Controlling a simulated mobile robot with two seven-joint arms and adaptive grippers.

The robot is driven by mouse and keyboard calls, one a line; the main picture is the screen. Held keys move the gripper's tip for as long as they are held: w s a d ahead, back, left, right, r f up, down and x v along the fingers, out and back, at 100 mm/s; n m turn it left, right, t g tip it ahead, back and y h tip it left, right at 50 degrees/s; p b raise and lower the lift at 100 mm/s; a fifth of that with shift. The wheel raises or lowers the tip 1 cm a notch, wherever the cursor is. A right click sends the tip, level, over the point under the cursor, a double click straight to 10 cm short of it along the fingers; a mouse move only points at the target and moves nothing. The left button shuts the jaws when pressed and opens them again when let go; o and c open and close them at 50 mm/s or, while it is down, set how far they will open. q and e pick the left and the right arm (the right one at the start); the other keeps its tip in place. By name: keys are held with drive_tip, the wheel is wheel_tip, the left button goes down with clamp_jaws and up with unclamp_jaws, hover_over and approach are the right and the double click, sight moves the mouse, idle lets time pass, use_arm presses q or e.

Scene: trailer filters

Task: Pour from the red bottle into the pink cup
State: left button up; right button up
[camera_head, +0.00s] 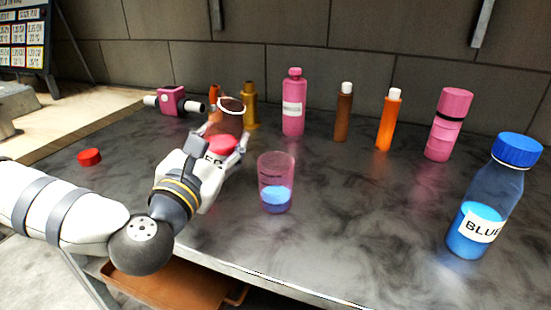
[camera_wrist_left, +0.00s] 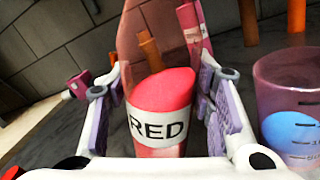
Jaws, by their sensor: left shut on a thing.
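The clear red bottle (camera_head: 222,145), labelled RED and part filled with red liquid, is held between the fingers of my left gripper (camera_head: 219,151). It is close to upright, and its uncapped mouth with a white ring is at the top. In the left wrist view the bottle (camera_wrist_left: 160,125) stands between both finger pads (camera_wrist_left: 160,112). The pink cup (camera_head: 277,168) is a clear pink tumbler with blue liquid in it, standing on the counter just right of my gripper. The cup (camera_wrist_left: 285,75) also shows at the right of the left wrist view. My right gripper is out of view.
A red cap (camera_head: 89,157) lies at the left. A blue bottle (camera_head: 483,210) stands at the right. Behind stand a pink bottle (camera_head: 293,105), brown bottle (camera_head: 343,115), orange bottle (camera_head: 388,122), pink container (camera_head: 446,128), gold bottle (camera_head: 250,106) and pink valve-like part (camera_head: 172,100).

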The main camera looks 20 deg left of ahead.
use_arm(q)
drive_tip(key=shift+d+f+m+t, duration=0.1)
drive_tip(key=shift+d+m+t, duration=0.1)
drive_tip(key=shift+m, duration=0.6)
drive_tip(key=shift+d+f+m+t, duration=0.1)
drive_tip(key=shift+d+m, duration=0.05)
drive_tip(key=shift+m, duration=0.65)
drive_tip(key=shift+a+f+m+h, duration=0.2)
drive_tip(key=shift+f+m+h, duration=0.05)
drive_tip(key=shift+m, duration=0.5)
drive_tip(key=shift+a+f+m+h, duration=0.2)
drive_tip(key=shift+m+h, duration=0.05)
drive_tip(key=shift+m, duration=0.5)
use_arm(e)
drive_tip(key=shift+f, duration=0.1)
use_arm(q)
drive_tip(key=shift+a+f+m, duration=0.15)
drive_tip(key=shift+f+m, duration=0.05)
drive_tip(key=shift+m, duration=0.2)
drive_tip(key=shift+a+r+m+p, duration=0.25)
drive_tip(key=shift+r+m+p, duration=0.35)
drive_tip(key=shift+m, duration=0.4)
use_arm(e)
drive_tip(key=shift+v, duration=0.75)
